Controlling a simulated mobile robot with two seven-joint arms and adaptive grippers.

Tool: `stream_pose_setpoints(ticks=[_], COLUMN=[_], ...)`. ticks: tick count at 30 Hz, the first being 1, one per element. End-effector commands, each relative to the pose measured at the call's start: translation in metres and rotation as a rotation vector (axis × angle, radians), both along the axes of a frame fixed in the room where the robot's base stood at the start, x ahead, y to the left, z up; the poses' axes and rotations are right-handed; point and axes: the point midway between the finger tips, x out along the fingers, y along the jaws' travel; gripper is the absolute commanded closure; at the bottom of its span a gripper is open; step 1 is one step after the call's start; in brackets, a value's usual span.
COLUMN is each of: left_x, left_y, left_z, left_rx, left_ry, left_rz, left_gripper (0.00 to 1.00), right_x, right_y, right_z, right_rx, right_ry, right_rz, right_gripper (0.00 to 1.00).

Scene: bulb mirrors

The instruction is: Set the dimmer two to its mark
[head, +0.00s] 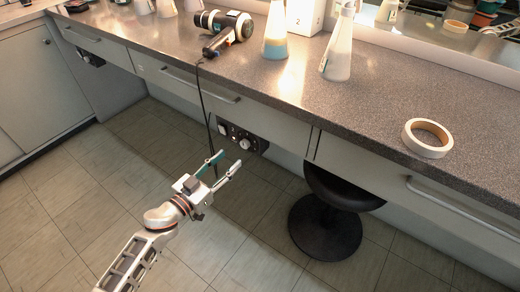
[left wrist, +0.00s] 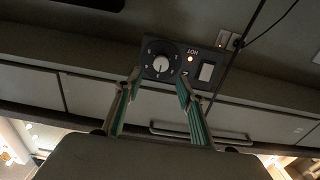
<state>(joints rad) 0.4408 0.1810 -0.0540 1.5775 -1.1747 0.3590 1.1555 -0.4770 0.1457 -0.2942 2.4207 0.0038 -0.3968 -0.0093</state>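A black panel (head: 242,137) with a round pale knob (head: 244,144) sits under the counter's front edge, below a white block (head: 305,16) marked 2. In the left wrist view the knob (left wrist: 160,64) is in the middle of a dark dial with pale marks; its exact setting is too small to read. A lit indicator (left wrist: 191,58) and a pale rocker switch (left wrist: 206,72) are beside it. My left gripper (head: 230,160) is open and empty, just short of the panel. In the left wrist view its fingertips (left wrist: 159,78) stand apart, with the knob beyond the gap. My right gripper is not in view.
A black stool (head: 326,225) stands right of the panel. A dark cord (head: 205,105) hangs from the hair dryer (head: 224,34) past the panel, close to my left gripper. Bottles and a tape roll (head: 427,138) are on the counter. Another panel (head: 90,58) is at the far left.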

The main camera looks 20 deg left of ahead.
Motion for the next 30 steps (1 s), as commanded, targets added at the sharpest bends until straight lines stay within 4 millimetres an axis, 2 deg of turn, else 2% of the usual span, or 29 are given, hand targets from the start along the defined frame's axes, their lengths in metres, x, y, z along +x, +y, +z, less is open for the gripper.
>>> stream_pose_setpoints(ticks=[15, 22, 27, 29, 30], left_x=[0.062, 0.07, 0.07, 0.069, 0.069], left_y=[-0.023, -0.026, -0.026, -0.026, -0.026], left_z=[-0.001, 0.002, 0.003, 0.002, 0.002], left_rx=[0.0, 0.001, 0.001, 0.001, 0.001], left_ry=[0.0, -0.003, -0.004, -0.004, -0.003], left_rz=[0.002, 0.001, 0.001, 0.001, 0.001], left_gripper=[0.61, 0.61, 0.61, 0.74, 0.84], right_x=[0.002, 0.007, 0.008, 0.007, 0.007], right_y=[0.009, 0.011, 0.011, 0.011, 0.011], right_z=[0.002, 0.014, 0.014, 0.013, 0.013], right_rx=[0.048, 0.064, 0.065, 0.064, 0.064], right_ry=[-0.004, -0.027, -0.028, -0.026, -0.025], right_rz=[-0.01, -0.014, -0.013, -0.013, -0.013], right_gripper=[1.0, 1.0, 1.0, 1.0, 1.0])
